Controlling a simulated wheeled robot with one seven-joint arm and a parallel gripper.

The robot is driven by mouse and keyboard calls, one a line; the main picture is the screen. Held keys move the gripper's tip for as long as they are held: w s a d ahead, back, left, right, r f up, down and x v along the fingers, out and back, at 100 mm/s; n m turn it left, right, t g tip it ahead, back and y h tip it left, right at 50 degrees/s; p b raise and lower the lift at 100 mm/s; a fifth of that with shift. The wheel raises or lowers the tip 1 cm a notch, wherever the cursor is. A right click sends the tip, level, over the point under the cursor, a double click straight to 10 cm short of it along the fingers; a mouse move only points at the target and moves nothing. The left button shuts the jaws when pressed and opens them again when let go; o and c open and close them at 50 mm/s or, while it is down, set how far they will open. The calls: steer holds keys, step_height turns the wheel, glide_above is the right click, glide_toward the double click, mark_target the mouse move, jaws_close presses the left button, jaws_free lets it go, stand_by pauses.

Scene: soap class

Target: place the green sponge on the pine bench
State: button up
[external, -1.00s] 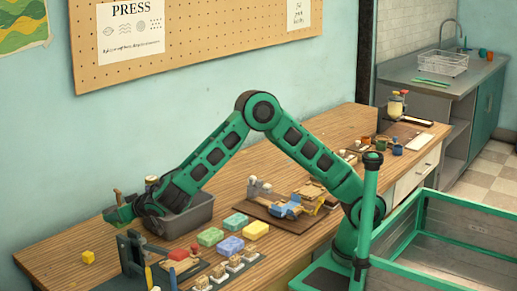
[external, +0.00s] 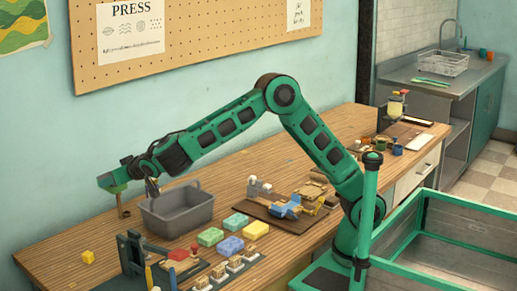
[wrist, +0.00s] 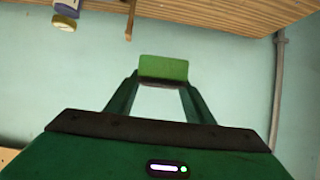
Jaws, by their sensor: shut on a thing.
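My gripper (external: 115,184) is at the far left end of my arm, raised above the pine bench (external: 65,240). In the wrist view my gripper (wrist: 162,82) is shut on the green sponge (wrist: 163,66), a flat green block across its fingertips. The sponge is small and hard to make out in the external view. The bench edge (wrist: 210,12) runs along the top of the wrist view, apart from the sponge, with pale wall between them.
A grey bin (external: 178,212) stands right of my gripper. A thin brown peg (external: 123,205) is just below it. Colored blocks, among them a green one (external: 210,237), and a dark stand (external: 132,255) are nearer.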

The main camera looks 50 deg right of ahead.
steer(key=r, duration=0.4)
steer(key=shift+w+d+r, duration=0.1)
steer(key=shift+w+d, duration=0.05)
steer(key=shift+d, duration=0.15)
steer(key=w+d+f+m+g+h, duration=0.1)
steer(key=w+d+m+h, duration=0.2)
steer(key=d, duration=1.1)
steer(key=w+d+m+g+h, duration=0.1)
steer(key=w+d+m+h, duration=0.15)
steer(key=d, duration=1.15)
steer(key=w+d+f+m+g+h, duration=0.1)
steer(key=w+d+m+h, duration=0.15)
steer(key=d, duration=1.05)
steer(key=m+g+h, duration=0.4)
steer(key=m+g, duration=0.5)
steer(key=m, duration=0.1)
glide_above(297, 163)
step_height(297, 163, down, 16)
steer(key=shift+w+a+f, duration=0.1)
steer(key=shift+f, duration=0.15)
steer(key=shift+d+f, duration=0.25)
steer(key=shift+d, duration=0.15)
steer(key=shift+f, duration=1.95)
